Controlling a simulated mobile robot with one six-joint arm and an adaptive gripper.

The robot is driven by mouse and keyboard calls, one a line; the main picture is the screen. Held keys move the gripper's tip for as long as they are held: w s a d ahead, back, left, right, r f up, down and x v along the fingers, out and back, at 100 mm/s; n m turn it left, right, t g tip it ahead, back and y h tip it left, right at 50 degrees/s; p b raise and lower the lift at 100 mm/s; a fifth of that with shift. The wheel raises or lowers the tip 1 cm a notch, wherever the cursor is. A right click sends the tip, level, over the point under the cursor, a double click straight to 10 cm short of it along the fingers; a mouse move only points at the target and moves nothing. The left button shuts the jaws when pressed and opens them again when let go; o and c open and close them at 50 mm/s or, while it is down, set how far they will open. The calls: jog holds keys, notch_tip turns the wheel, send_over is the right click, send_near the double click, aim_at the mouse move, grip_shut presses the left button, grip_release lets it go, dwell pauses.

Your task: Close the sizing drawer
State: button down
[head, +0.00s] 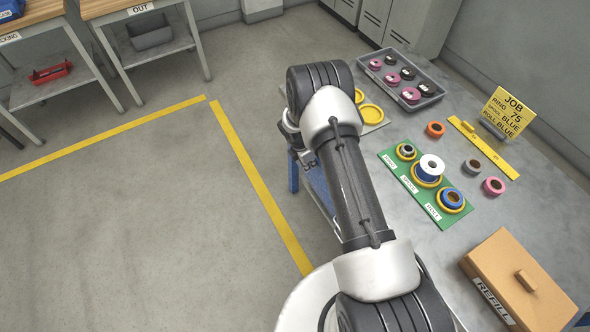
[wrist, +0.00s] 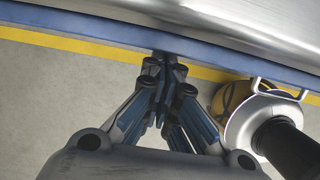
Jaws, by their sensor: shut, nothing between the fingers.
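In the wrist view, a long blue front (wrist: 95,33) runs across the picture below a shiny metal surface (wrist: 220,20). It looks like the sizing drawer's front, but how far it stands out is unclear. A pale bracket-like handle (wrist: 280,88) shows at its right part. My gripper (wrist: 165,72) is shut and empty, its fingertips close to the blue front, left of the handle; I cannot tell if they touch. In the head view, blue parts (head: 322,190) show at the bench's left edge, mostly hidden by my arm.
The grey bench (head: 460,240) holds a green mat (head: 415,205) with rings and rolls, a tray of spools (head: 428,101), a yellow job sign (head: 508,113) and a cardboard REFILL box (head: 520,280). Open floor with yellow lines (head: 250,170) lies left of the bench.

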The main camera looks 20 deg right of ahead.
jog(key=shift+w+d, duration=0.15)
jog(key=shift+d, duration=0.55)
jog(key=shift+w+d, duration=0.15)
jog(key=shift+d, duration=0.55)
jog(key=s+a+r+p, duration=0.1)
jog(key=a+r+p, duration=0.2)
jog(key=a+r, duration=0.3)
jog(key=v, duration=0.3)
jog(key=shift+r, duration=0.45)
jog(key=shift+s+d, duration=0.1)
